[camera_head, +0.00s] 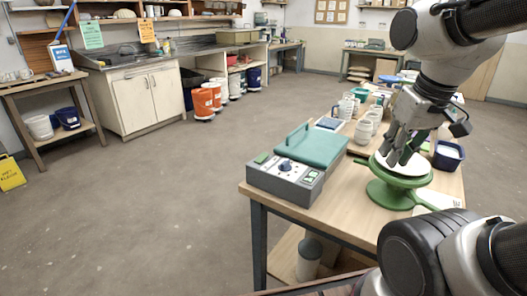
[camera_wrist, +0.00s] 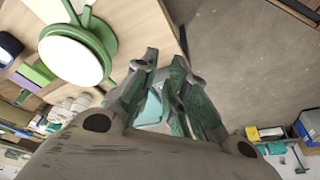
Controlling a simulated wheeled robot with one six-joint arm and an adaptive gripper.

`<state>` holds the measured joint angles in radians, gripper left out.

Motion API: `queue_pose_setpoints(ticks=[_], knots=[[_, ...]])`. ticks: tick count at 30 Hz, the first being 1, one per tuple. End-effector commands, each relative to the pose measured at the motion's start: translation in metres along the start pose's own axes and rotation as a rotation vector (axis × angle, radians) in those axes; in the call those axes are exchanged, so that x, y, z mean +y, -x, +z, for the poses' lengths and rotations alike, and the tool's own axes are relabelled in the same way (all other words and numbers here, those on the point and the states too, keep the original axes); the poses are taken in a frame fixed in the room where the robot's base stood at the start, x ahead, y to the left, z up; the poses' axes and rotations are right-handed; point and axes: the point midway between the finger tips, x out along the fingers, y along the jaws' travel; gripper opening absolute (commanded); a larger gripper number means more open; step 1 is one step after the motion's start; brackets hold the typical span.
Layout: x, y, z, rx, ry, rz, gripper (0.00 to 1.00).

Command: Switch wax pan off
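The wax pan is a grey box with a teal lid (camera_head: 314,145) and a bar handle on top, at the near left of the wooden table. The lid looks closed. Its sloped front panel (camera_head: 285,179) has a dark blue knob (camera_head: 285,165), a green lit display at right and a green piece at left. The knob's setting is too small to read. My gripper (camera_head: 397,160) is right of the pan, above a white disc on a green stand. In the wrist view, my gripper (camera_wrist: 165,58) looks partly open and empty, with something teal visible between the fingers.
The green stand (camera_head: 390,196) and a dark blue tub (camera_head: 448,155) stand at the right of the table (camera_head: 340,205). White mugs (camera_head: 366,128) stand behind. Orange buckets (camera_head: 203,103) line the sink counter.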

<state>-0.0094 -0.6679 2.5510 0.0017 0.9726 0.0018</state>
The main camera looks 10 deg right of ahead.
Motion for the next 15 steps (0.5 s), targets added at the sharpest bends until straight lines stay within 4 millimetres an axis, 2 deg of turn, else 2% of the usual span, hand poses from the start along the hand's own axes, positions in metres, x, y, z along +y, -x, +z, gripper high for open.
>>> queue_pose_setpoints(ticks=[4, 8, 12, 15], knots=[[0.011, -0.028, -0.01, -0.125, 0.055, 0.053, 0.0], [0.031, -0.054, -0.045, -0.139, 0.15, 0.147, 0.0], [0.042, -0.087, -0.104, -0.073, 0.282, 0.231, 0.0], [0.034, -0.116, -0.154, 0.016, 0.401, 0.25, 0.0]])
